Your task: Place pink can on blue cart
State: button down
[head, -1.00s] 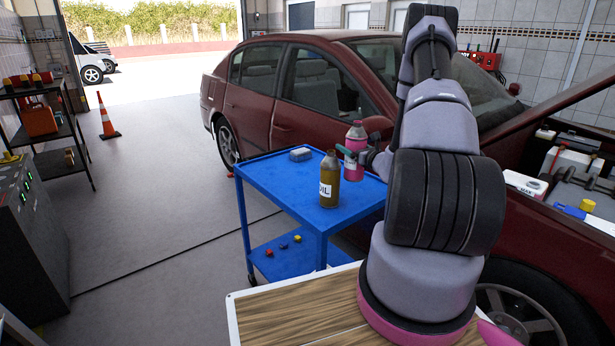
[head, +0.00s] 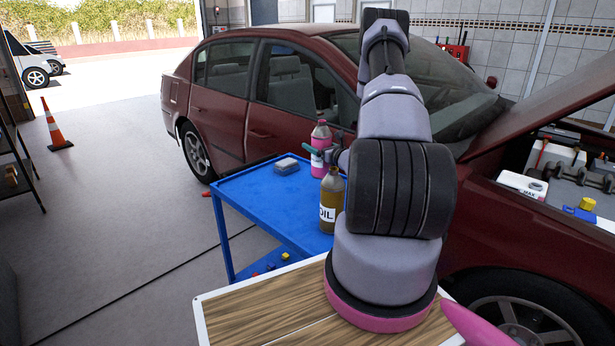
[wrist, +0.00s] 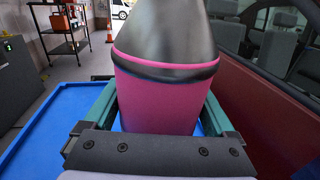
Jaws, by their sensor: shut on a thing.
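The pink can (head: 320,168) is a bottle-shaped container with a pink body and a grey, tapering top. My gripper (wrist: 160,108) is shut on its body, with one green finger on each side, and the can is upright. The blue cart (head: 262,212) stands between the car and my body. The can shows over the far part of its top, behind the oil bottle in the head view. The can's base is hidden by the gripper in the wrist view, so I cannot tell whether it touches the cart.
A brown oil bottle (head: 331,212) stands on the cart near my arm. A small grey-blue box (head: 286,166) lies near the cart's far edge. The cart's left part is clear. A red car (head: 255,110) is close behind and right. An orange cone (head: 56,130) stands far left.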

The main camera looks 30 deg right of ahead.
aim_at(327, 169)
jog(key=shift+f, duration=3.6)
jog(key=shift+f, duration=0.15)
grip_release()
jog(key=shift+s, duration=0.25)
jog(key=s, duration=0.3)
jog(key=s+d, duration=0.1)
jog(key=s, duration=0.7)
jog(key=shift+s+d+r, duration=0.2)
jog(key=shift+d, duration=0.15)
